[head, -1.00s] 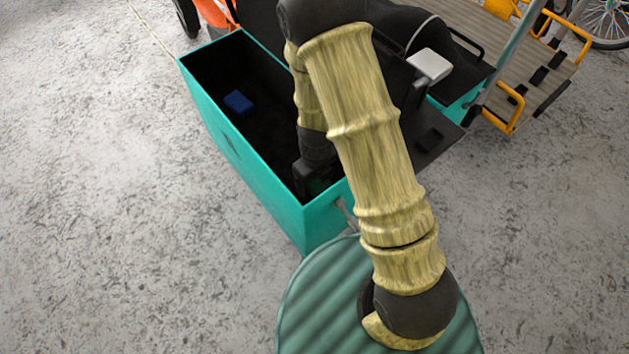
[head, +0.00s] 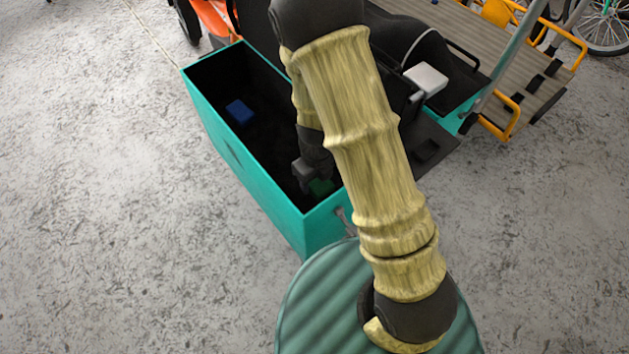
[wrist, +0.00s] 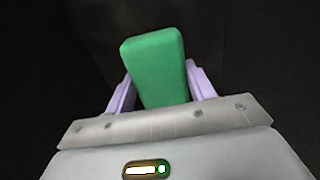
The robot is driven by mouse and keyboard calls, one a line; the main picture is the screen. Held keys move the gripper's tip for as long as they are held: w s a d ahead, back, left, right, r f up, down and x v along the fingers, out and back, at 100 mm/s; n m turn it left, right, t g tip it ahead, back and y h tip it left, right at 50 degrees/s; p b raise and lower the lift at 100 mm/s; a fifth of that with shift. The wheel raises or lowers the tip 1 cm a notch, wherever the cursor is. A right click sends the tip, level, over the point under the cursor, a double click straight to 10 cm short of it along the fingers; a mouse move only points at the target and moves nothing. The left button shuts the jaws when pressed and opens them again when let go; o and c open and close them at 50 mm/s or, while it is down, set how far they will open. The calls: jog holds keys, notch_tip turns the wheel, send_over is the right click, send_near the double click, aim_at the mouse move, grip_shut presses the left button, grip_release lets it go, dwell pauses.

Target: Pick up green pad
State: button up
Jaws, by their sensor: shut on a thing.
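The green pad (wrist: 157,68) stands out between the two pale purple fingers of my gripper (wrist: 160,88) in the wrist view. The fingers are shut on it, one on each side. In the head view, a bit of the green pad (head: 321,187) shows below my gripper (head: 308,180), inside the near end of the teal cargo box (head: 247,167). My arm hides part of the box. The gap between the pad and the box floor cannot be judged.
A blue block (head: 239,111) lies on the dark box floor toward the far end. The box walls stand close around my gripper. A white block (head: 427,78) rests on the bike to the right. An orange-framed cargo bike (head: 500,115) stands beyond. Grey floor is clear at left.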

notch_tip(320, 180, up, 6)
jog(key=p, duration=0.2)
jog(key=shift+f+p, duration=0.2)
jog(key=shift+p, duration=0.1)
